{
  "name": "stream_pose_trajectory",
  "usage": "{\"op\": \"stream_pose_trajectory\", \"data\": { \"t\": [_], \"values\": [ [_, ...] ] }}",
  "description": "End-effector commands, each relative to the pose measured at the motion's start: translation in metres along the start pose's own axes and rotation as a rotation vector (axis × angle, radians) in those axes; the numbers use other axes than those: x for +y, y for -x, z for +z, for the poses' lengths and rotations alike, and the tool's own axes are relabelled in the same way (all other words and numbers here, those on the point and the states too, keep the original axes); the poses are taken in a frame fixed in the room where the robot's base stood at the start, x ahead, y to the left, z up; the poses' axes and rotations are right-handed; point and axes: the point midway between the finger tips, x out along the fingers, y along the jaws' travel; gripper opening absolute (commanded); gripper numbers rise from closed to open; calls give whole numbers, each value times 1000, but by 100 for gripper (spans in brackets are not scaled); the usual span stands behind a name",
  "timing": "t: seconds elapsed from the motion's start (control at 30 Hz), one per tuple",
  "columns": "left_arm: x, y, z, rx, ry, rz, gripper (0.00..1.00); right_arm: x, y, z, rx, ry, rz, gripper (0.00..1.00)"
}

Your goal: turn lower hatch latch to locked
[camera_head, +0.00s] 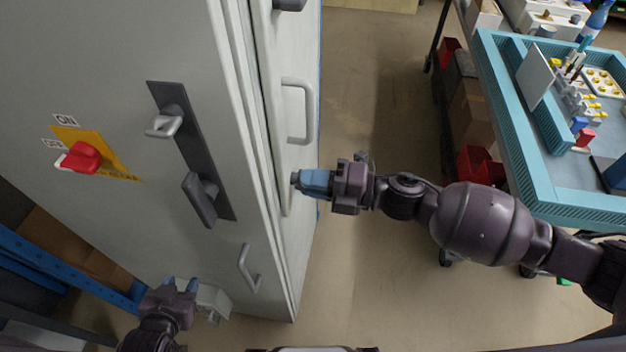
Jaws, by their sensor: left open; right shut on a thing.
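A tall grey cabinet (215,45) stands at left, with a narrow side face carrying hatches. My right gripper (308,183) reaches in from the right, its blue fingers shut on a small dark grey latch (295,179) on the lower part of that face. The fingers hide most of the latch, so I cannot tell its exact angle. My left gripper (182,285) is open at the bottom left, in front of the cabinet and away from the latch.
The cabinet front has a red switch (83,157) on a yellow plate, a dark plate with a grey lever (200,195), and a low handle (249,267). A blue-topped cart (490,75) with parts stands at right. Floor (375,80) between them is clear.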

Motion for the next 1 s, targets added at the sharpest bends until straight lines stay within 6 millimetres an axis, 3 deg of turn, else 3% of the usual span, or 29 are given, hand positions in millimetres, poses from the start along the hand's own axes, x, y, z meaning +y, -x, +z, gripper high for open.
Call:
{"op": "stream_pose_trajectory", "data": {
  "t": [0.7,0.73,0.87,1.0],
  "values": [
    [0,-4,-4,10,-2,2,43,-1,0,-1,2,71,0,0],
    [0,-4,-4,10,-2,2,43,-1,0,-1,2,71,0,17],
    [0,-4,-4,10,-2,2,43,-1,0,-1,2,70,0,37],
    [0,-3,-4,9,-1,2,43,-1,0,0,1,69,0,38]
  ]
}}
